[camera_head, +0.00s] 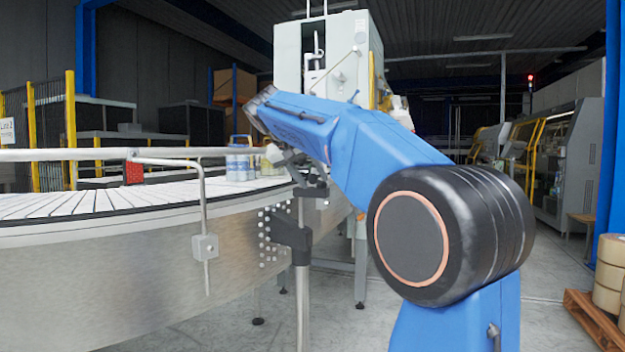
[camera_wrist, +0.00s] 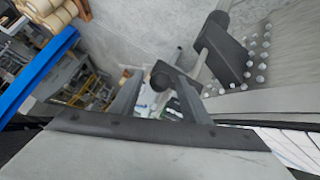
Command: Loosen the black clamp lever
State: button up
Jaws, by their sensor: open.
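A black clamp piece (camera_head: 313,190) sits on the upright grey post beside the conveyor, just below my gripper (camera_head: 286,159) in the head view. In the wrist view a black part with a rounded end (camera_wrist: 162,73), which looks like the clamp lever, shows at the tips of my open gripper (camera_wrist: 160,82). One finger is on each side of it in the picture. I cannot tell whether either finger touches it. The head view does not show the fingers or the lever clearly, as they are small and partly behind my arm.
A black bracket (camera_head: 292,233) joins the post (camera_head: 302,310) to the conveyor side (camera_head: 130,270); it also shows in the wrist view (camera_wrist: 221,48). A guide rail (camera_head: 70,154) runs along the conveyor. Open floor lies below.

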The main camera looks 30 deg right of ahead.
jog(key=shift+w+d+f, duration=0.15)
jog(key=shift+d+f, duration=0.05)
jog(key=shift+d, duration=0.05)
grip_shut()
